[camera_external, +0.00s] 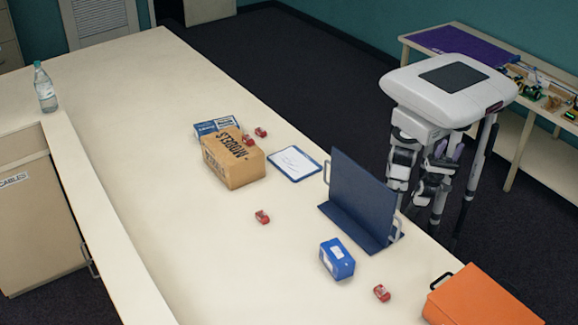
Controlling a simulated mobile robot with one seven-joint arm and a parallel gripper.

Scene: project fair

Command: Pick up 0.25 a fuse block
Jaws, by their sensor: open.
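Several small red blocks with pale markings, which look like fuse blocks, are on the long cream counter (215,265). One red block (262,217) lies alone near the middle. Another red block (382,293) lies at the front right, near the blue box. A red block (248,140) sits on or against the cardboard box, and one more red block (261,132) is just behind it. Their ratings are too small to read. My gripper (447,155) is beside my folded arm, beyond the counter's right edge; it is small, partly hidden, open and away from every block.
A cardboard box (230,170), blue-and-white box (215,125), clipboard (295,163), upright navy panel with handles (362,195), blue box (337,259) and orange case (480,300) stand on the counter. A bottle (45,88) is far left. The counter's left-middle is clear.

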